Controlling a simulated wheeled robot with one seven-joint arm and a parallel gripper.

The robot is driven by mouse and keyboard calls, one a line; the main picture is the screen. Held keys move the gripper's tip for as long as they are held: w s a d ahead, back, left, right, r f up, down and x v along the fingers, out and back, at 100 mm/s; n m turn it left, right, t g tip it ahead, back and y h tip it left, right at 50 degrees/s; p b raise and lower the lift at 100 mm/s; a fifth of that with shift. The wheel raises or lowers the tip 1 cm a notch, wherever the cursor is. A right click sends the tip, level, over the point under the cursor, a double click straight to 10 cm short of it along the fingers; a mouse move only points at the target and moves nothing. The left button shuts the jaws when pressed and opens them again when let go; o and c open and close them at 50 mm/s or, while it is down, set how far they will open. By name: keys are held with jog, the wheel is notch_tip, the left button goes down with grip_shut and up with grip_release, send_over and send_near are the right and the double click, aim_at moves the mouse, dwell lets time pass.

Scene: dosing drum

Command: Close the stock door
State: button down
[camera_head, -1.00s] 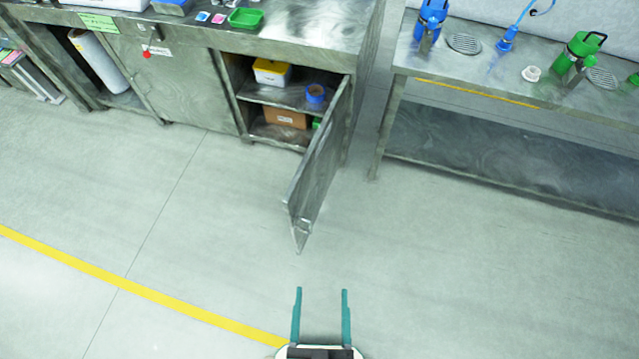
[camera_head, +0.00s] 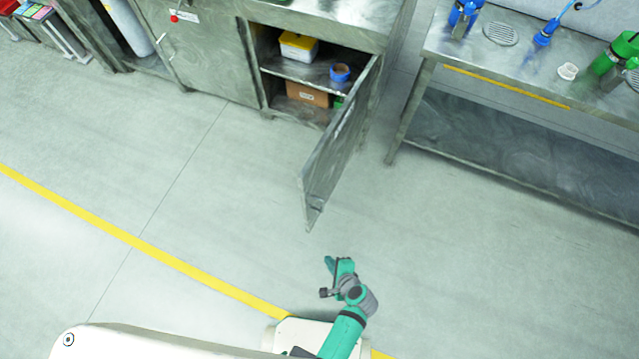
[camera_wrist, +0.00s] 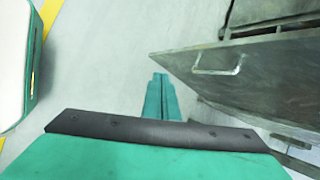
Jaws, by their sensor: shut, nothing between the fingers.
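The stock door (camera_head: 338,148) is a grey metal cabinet door that stands swung wide open toward me in the head view. In the wrist view the door (camera_wrist: 250,80) fills the right side, with a bar handle (camera_wrist: 218,66) on its face. My gripper (camera_head: 331,263) is low in front of the door's free edge, apart from it. In the wrist view its teal fingers (camera_wrist: 160,78) are together and empty, pointing at the floor left of the door, with no contact visible.
The open cabinet holds a yellow-lidded box (camera_head: 298,46), a blue roll (camera_head: 340,73) and a brown box (camera_head: 307,94). A metal bench (camera_head: 520,130) stands to the right. The floor around the door is clear, with a yellow line (camera_head: 140,240) across it.

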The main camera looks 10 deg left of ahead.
jog(key=w+r+m+y, duration=0.2)
jog(key=w+m+y, duration=0.15)
jog(key=w, duration=0.35)
jog(key=m+y, duration=0.2)
jog(key=y, duration=0.7)
send_near(310, 180)
jog(key=x, duration=0.6)
jog(key=shift+a+r, duration=0.25)
jog(key=shift+a, duration=0.1)
